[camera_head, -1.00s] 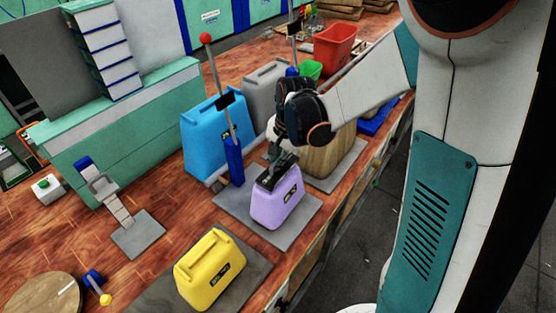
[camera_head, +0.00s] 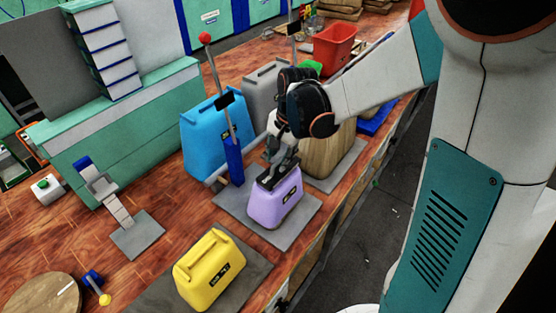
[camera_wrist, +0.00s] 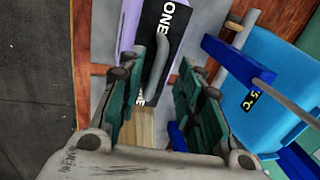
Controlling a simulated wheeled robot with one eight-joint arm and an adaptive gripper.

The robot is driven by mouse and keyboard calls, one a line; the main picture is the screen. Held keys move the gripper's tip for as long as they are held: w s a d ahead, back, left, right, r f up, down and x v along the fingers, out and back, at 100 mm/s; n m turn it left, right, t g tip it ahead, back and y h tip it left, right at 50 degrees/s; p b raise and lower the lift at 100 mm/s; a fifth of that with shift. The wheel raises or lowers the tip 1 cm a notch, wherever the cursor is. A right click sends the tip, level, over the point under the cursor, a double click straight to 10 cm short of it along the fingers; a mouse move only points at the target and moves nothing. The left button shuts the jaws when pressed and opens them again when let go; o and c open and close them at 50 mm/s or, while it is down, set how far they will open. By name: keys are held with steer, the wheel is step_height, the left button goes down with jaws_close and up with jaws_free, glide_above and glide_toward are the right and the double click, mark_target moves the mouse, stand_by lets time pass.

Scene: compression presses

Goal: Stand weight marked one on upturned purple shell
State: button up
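The purple shell (camera_head: 274,207) stands on a grey plate (camera_head: 240,217) in the middle of the head view. The black weight (camera_head: 264,181) lies on its top. In the wrist view the weight (camera_wrist: 163,38) shows white "ONE" lettering and a grey bar handle (camera_wrist: 158,66), with the purple shell (camera_wrist: 132,20) beside and beneath it. My gripper (camera_head: 278,160) is just above the weight in the head view. In the wrist view my gripper (camera_wrist: 160,72) has its fingers apart, either side of the handle's near end, with gaps showing. The weight's full contact with the shell is partly hidden.
A lever post (camera_head: 234,160) rises close to the left of the purple shell. The bench edge is to the right.

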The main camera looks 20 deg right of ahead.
step_height(320, 180, up, 10)
steer(key=s+d, duration=0.1)
steer(key=shift+s+f, duration=0.25)
steer(key=shift+s, duration=0.1)
steer(key=s+f+n+t+b, duration=0.1)
steer(key=s+n+t+b, duration=0.1)
steer(key=s+n, duration=0.3)
steer(key=s+a+f+n+t+h+b, duration=0.1)
steer(key=s+f+n+t+b, duration=0.1)
steer(key=s+n, duration=0.4)
steer(key=s+t+b, duration=0.1)
steer(key=s+b, duration=0.1)
steer(key=s, duration=0.3)
steer(key=shift+s, duration=0.2)
